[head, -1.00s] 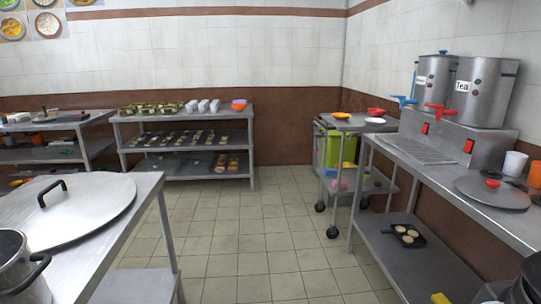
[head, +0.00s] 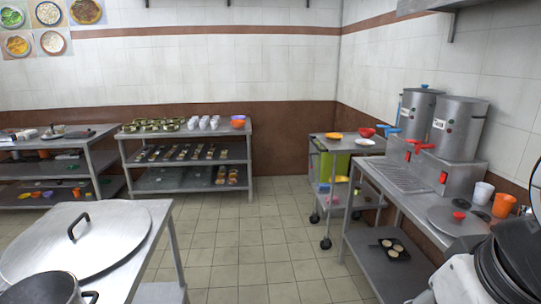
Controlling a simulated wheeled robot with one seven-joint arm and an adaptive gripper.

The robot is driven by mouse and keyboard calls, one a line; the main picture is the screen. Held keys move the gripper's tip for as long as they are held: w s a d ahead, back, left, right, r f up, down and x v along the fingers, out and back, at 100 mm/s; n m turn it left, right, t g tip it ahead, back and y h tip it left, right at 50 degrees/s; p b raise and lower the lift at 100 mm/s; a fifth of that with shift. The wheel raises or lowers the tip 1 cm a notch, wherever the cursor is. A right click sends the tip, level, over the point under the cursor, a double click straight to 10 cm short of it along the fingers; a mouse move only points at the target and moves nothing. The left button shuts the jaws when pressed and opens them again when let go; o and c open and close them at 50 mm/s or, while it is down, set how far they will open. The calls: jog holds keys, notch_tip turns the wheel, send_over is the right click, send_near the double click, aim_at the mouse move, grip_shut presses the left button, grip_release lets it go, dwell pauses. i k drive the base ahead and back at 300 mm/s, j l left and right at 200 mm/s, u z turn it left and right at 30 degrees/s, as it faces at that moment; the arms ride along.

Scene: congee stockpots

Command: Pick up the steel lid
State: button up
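A large round steel lid (head: 120,236) with a black arched handle lies flat at the left front, on a steel table. A dark pot (head: 42,290) stands in front of it and hides part of its near edge. A smaller grey lid (head: 437,219) with a red knob lies on the right-hand counter. Black and white parts of my arm show at the lower right, overlapping the near end of that counter. I cannot make out my gripper's fingers. Both lids are well apart from each other, with the floor aisle between them.
Two steel urns (head: 457,128) with taps stand on the right counter (head: 390,178). White and orange cups (head: 503,205) stand near the small lid. A trolley (head: 322,165) and shelves (head: 186,159) are at the back. The tiled floor (head: 250,255) between is clear.

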aim_at(455, 222)
jog(key=z, duration=0.9)
jog(key=i+j+z, duration=0.1)
jog(key=i+j, duration=0.55)
jog(key=i, duration=0.25)
jog(key=i+j+z, duration=0.1)
jog(key=i+j, duration=0.6)
jog(key=i, duration=0.2)
